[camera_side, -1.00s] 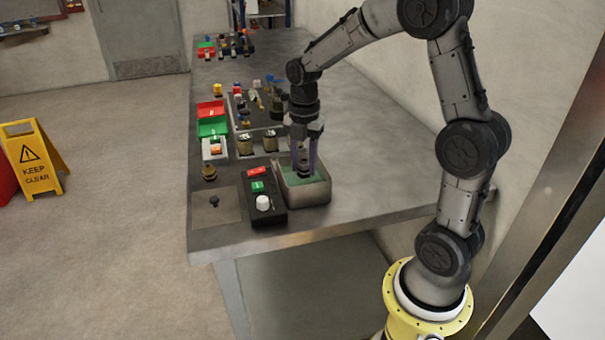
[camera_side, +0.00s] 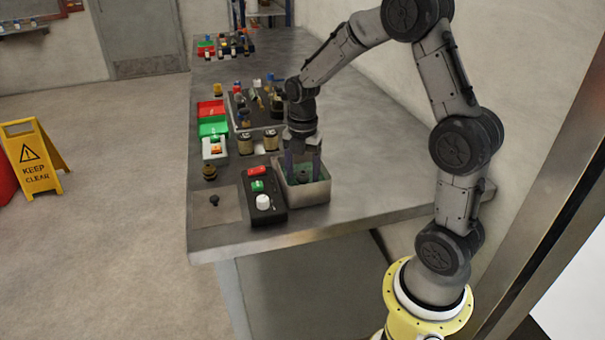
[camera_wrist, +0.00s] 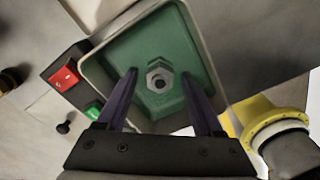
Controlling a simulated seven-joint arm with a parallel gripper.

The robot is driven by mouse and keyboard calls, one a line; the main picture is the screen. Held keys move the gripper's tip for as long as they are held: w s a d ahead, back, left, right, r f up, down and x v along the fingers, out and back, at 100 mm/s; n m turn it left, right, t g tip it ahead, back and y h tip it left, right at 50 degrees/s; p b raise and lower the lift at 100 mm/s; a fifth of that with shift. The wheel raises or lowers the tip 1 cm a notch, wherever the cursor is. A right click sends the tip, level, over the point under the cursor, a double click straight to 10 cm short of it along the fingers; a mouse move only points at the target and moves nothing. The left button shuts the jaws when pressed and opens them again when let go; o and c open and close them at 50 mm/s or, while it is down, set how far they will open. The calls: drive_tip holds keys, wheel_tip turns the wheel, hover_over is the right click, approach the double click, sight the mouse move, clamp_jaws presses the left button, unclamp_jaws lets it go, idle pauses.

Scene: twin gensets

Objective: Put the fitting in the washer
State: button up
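The washer (camera_side: 316,193) is a grey open-topped box with a green inside, near the front of the bench. It fills much of the wrist view (camera_wrist: 190,45). The fitting (camera_wrist: 159,80) is a grey metal hex piece with a round hole, inside the washer over its green floor. My gripper (camera_side: 303,174) reaches down into the washer. In the wrist view its two dark purple fingers (camera_wrist: 159,72) are spread, one on each side of the fitting, with clear gaps on both sides. Whether the fitting rests fully on the floor is hard to tell.
A black control box (camera_side: 262,198) with red and green buttons and a white knob stands just left of the washer. The bench to the right is clear.

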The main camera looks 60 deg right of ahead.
sight(302, 173)
wheel_tip(302, 173, up, 12)
drive_tip(key=f, duration=0.1)
drive_tip(key=s+a+r+m+t, duration=0.1)
drive_tip(key=s+a+m+t, duration=0.1)
drive_tip(key=s+a+m, duration=0.4)
drive_tip(key=s+a+r+m+t, duration=0.1)
drive_tip(key=s+a+m+t, duration=0.2)
drive_tip(key=s+m, duration=0.9)
drive_tip(key=a+m, duration=0.1)
drive_tip(key=a, duration=0.2)
drive_tip(key=shift+s+r+m+t, duration=0.3)
drive_tip(key=shift+r+m, duration=0.1)
